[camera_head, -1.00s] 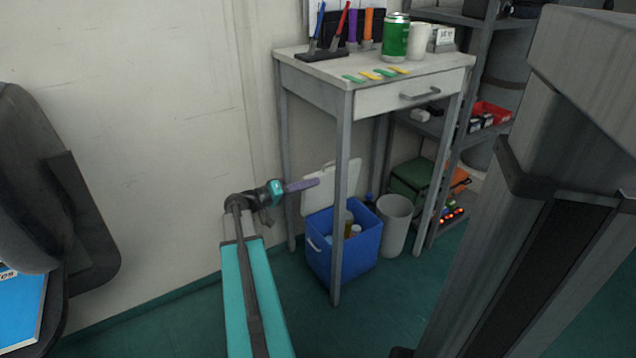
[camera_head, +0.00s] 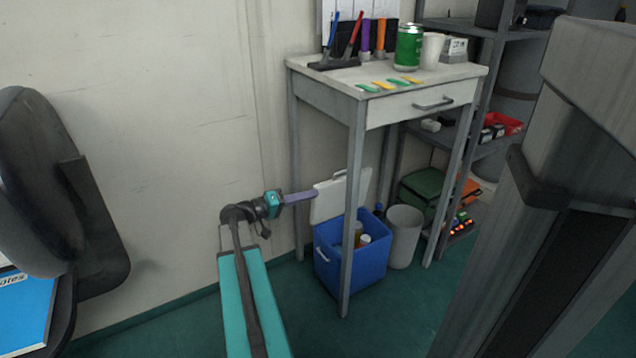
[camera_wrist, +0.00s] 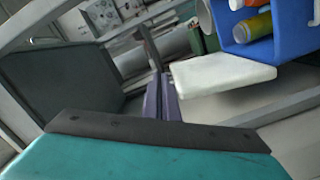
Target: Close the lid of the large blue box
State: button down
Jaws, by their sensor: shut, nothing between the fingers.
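The large blue box (camera_head: 368,258) stands on the floor under the small table, with bottles inside. Its white lid (camera_head: 330,202) stands raised and open on the box's left rear side. The lid and the blue box (camera_wrist: 285,45) also show in the wrist view, where the lid (camera_wrist: 222,76) is just right of the fingers. My gripper (camera_head: 312,194) is shut and empty, its purple fingers pointing right at the lid's left part. In the wrist view its fingers (camera_wrist: 162,97) are together. Whether they touch the lid I cannot tell.
The table (camera_head: 325,84) stands over the box, and its front leg (camera_head: 352,210) crosses before it. A white bin (camera_head: 403,236) is right of the box. A shelf (camera_head: 490,100) stands at the right, a dark chair (camera_head: 60,190) at the left. Green floor is clear in front.

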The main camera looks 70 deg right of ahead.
jog(key=w+d+r+n+p, duration=0.2)
jog(key=w+d+r+p, duration=0.1)
jog(key=w+d+p, duration=0.4)
jog(key=shift+w+p, duration=0.3)
jog(key=shift+w, duration=0.55)
jog(key=shift+s+d+f+b, duration=0.25)
jog(key=shift+s+d+b, duration=0.6)
jog(key=shift+s, duration=0.85)
jog(key=shift+s+d+f+b, duration=0.3)
jog(key=shift+s+d+b, duration=0.5)
jog(key=shift+s, duration=0.95)
jog(key=shift+s+d+f+b, duration=0.25)
jog(key=shift+s+d+b, duration=0.6)
jog(key=shift+s, duration=0.85)
jog(key=shift+a, duration=0.1)
